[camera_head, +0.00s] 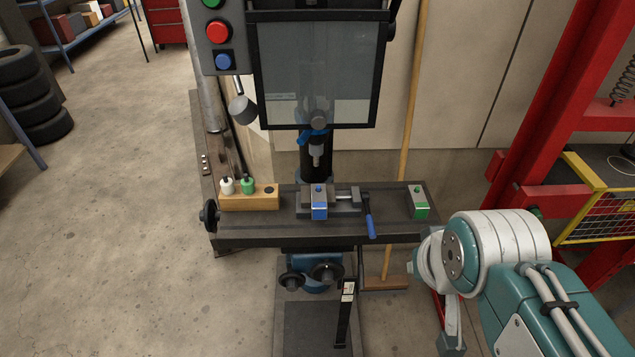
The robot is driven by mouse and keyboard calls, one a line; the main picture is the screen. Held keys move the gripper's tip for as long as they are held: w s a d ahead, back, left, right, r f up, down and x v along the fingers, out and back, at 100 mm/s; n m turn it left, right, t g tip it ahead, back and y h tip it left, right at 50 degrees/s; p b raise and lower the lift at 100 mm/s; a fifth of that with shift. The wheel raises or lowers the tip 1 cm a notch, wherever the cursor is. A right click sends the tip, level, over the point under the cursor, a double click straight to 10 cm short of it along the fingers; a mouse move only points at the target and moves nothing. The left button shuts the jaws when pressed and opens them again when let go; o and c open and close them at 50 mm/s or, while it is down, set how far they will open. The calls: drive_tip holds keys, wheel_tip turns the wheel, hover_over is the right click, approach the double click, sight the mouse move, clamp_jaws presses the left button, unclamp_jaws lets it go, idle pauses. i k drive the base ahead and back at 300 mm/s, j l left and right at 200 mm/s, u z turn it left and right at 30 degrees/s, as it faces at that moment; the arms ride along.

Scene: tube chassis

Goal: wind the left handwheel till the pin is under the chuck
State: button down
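A black handwheel (210,215) sits at the left end of the drill press's dark table. Two more dark handwheels, a left one (292,281) and a right one (328,273), sit below the table on a blue housing. A vise (340,199) on the table, nearly below the chuck, holds a block with a blue front (319,206). A small pin-like tip (319,188) shows on its top; how it lines up with the chuck I cannot tell. My arm is at the lower right; its gripper is not in view.
A wooden holder (262,200) with white and green pieces stands on the table's left. A green-fronted block (419,208) sits at its right. A broom (388,280) leans behind. A red frame (540,130) and yellow cage (600,210) stand right.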

sight(208, 216)
drive_tip(key=j, duration=2.25)
drive_tip(key=k, duration=0.05)
